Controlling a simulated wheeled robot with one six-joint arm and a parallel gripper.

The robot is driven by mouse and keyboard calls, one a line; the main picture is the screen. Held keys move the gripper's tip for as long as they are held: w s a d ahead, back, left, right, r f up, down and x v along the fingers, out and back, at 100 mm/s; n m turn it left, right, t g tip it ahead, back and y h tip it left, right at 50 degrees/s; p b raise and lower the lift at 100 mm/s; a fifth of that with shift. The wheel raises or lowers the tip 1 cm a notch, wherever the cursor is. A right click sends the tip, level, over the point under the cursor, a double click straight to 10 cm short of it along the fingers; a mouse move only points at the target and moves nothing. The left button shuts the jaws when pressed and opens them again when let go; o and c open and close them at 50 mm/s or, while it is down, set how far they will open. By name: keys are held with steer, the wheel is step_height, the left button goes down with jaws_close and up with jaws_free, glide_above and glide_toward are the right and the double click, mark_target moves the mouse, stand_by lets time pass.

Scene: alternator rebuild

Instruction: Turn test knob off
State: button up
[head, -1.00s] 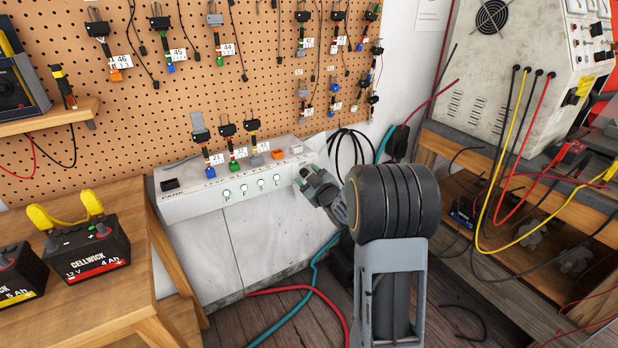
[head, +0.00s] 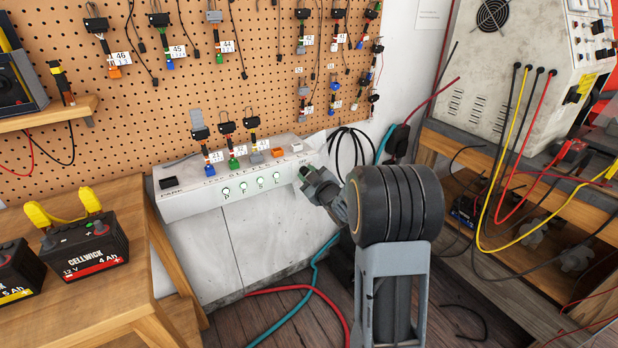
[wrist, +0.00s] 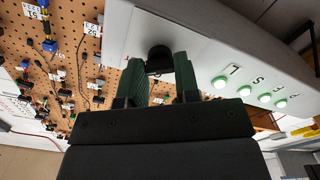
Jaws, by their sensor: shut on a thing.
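The test panel (head: 180,204) is a long pale box below the pegboard, with a row of green lit lamps on its front. The dark round test knob (wrist: 159,55) sits near one end of the panel face in the wrist view. My gripper (wrist: 160,68) is shut on the knob, one dark ribbed finger on each side of it. In the head view my gripper (head: 304,176) is at the panel's right end and hides the knob there. I cannot read the knob's setting.
Plugs with numbered tags, among them a blue one (head: 214,170), stand on the panel top. A battery (head: 85,247) sits on the wooden table at left. A grey machine (head: 520,75) with hanging cables is at right. Hoses lie on the floor.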

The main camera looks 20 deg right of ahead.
steer(key=n+b, duration=0.2)
steer(key=b, duration=0.1)
steer(key=shift+f+b, duration=0.3)
steer(key=shift+f, duration=0.05)
steer(key=n+b, duration=0.3)
steer(key=b, duration=0.2)
steer(key=shift+n, duration=0.4)
steer(key=shift+r+n+b, duration=0.15)
steer(key=shift+n+b, duration=1.2)
steer(key=shift+b, duration=0.1)
steer(key=shift+r+n+b, duration=0.1)
steer(key=shift+n+b, duration=1.25)
steer(key=shift+b, duration=0.05)
steer(key=shift+r, duration=0.1)
steer(key=o, duration=0.9)
steer(key=shift+s, duration=0.1)
